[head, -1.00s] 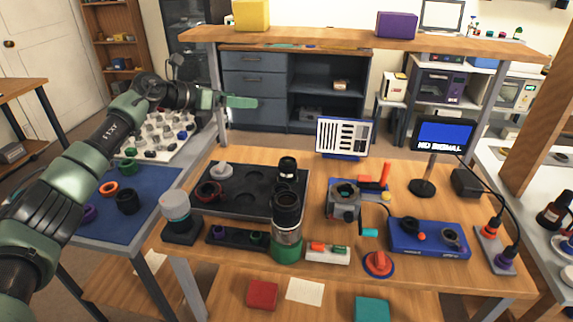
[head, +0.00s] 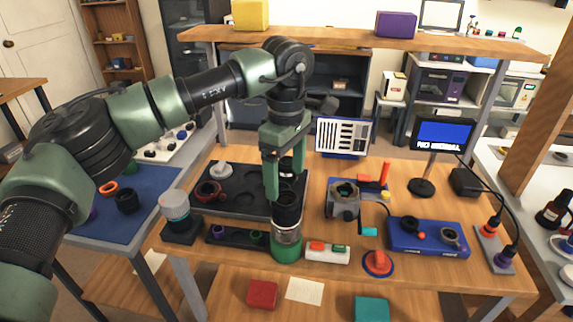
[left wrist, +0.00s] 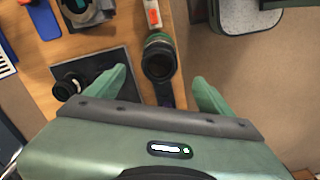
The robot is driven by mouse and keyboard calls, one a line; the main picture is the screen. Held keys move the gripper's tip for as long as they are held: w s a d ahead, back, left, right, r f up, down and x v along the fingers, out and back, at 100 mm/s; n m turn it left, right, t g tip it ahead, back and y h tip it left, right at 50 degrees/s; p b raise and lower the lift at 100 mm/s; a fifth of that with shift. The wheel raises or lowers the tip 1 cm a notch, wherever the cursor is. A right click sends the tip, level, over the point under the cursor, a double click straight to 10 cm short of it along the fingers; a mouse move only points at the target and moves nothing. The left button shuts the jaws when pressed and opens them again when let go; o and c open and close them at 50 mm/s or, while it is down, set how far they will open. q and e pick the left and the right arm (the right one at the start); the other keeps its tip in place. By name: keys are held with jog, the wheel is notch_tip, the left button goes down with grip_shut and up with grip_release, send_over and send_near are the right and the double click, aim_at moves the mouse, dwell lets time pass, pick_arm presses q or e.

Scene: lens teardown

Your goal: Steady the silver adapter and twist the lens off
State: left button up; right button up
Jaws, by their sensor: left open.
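The black lens (head: 286,208) stands upright on the silver adapter (head: 287,233), which sits on a green base (head: 286,250) at the table's front. My left gripper (head: 285,190) points down over the lens, open, and partly hides its upper end in the head view. In the left wrist view the lens (left wrist: 158,62) shows between the two spread green fingers (left wrist: 160,78), with a gap on each side. The adapter is mostly hidden in that view. My right gripper is not in view.
A dark tray (head: 240,200) with recesses lies behind and left. A grey-topped cylinder (head: 175,207) stands left. The monitor (head: 443,135) is farther right.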

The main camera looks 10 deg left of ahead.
aim_at(286, 208)
pick_arm(q)
notch_tip(286, 208, down, 10)
jog(key=shift+r, duration=0.1)
dwell(0.4)
